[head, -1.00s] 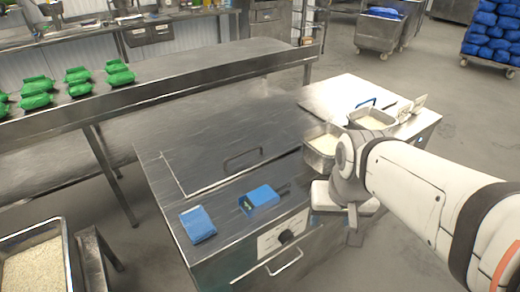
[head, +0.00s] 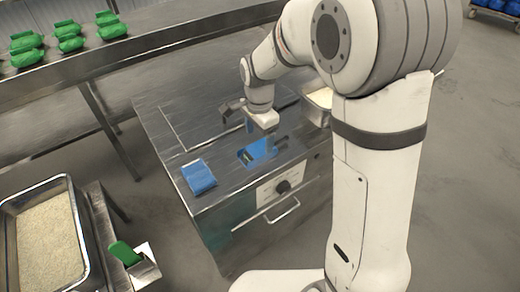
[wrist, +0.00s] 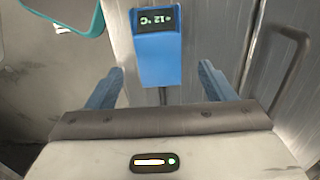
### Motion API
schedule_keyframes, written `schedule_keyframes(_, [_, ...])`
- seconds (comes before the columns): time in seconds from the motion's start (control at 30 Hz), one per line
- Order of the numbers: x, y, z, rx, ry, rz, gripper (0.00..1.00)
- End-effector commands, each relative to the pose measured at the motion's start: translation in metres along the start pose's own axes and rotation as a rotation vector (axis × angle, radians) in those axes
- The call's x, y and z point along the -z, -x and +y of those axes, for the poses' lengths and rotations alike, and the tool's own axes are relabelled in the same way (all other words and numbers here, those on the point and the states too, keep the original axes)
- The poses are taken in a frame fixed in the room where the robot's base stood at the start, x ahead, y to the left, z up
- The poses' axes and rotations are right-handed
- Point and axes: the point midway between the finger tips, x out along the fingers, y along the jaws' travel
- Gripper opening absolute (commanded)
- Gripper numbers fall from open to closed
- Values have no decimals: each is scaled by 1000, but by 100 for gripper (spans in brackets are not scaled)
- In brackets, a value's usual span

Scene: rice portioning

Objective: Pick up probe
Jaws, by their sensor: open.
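The probe (wrist: 160,58) is a blue handheld thermometer whose dark display reads about +12 °C in the wrist view. A thin dark stem extends from its lower end toward my gripper. In the head view the probe (head: 258,153) lies on the steel worktop, partly hidden by my gripper (head: 260,134). In the wrist view my gripper (wrist: 161,70) is open, with one blue finger on each side of the probe's lower part and a gap on both sides. Nothing is held.
A flat blue packet (head: 198,177) lies left of the probe. A dark bar handle (wrist: 290,62) is at right in the wrist view. A metal pan (head: 320,98) with white contents stands behind. A rice tray (head: 76,235) and green-handled scoop (head: 124,254) are at lower left.

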Motion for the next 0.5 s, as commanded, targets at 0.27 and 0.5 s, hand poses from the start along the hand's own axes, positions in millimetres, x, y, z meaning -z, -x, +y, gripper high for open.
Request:
schedule_keyframes(0.27, [3, -38, 2, -4, 0, -1, 76])
schedule_keyframes(0.5, [3, -57, 1, 1, 2, 0, 76])
